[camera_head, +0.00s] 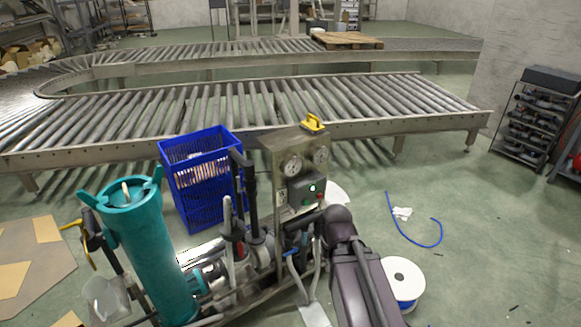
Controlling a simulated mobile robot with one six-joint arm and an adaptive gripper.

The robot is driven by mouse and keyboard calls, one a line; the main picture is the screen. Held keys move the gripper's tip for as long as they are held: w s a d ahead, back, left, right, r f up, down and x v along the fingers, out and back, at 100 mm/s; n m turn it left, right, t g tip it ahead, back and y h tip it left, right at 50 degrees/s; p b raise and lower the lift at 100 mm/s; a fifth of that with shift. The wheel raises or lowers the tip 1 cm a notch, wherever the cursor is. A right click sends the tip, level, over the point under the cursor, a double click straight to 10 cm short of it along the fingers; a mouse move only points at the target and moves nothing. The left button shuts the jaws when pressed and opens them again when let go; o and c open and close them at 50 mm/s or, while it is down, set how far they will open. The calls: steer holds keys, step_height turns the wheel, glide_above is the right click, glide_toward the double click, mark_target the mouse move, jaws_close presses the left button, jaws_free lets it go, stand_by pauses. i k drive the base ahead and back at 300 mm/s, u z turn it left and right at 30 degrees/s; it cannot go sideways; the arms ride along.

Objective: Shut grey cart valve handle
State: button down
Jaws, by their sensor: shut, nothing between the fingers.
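A wheeled cart carries a teal cylinder (145,240) on its left and an upright grey panel (285,165) with two round gauges and a lit green button. Pipes and hoses run low between them. A thin light-grey lever (227,214) stands upright left of the black pipes; I cannot tell if it is the valve handle. A small blue handle (290,258) sits low, below the panel. A dark arm-like shape, probably mine, rises from the bottom edge right of the panel. I cannot make out my gripper or its fingertips.
A blue crate (207,205) stands behind the cart. A roller conveyor (240,105) runs across behind it. A white spool (402,279) and a loose blue hose (410,238) lie on the floor at right. Cardboard (35,260) lies at left. The green floor at right is mostly clear.

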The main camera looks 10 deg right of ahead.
mark_target(240, 190)
steer(key=k, duration=0.65)
steer(key=u, duration=0.6)
steer(key=i, duration=1.75)
steer(key=z, duration=0.25)
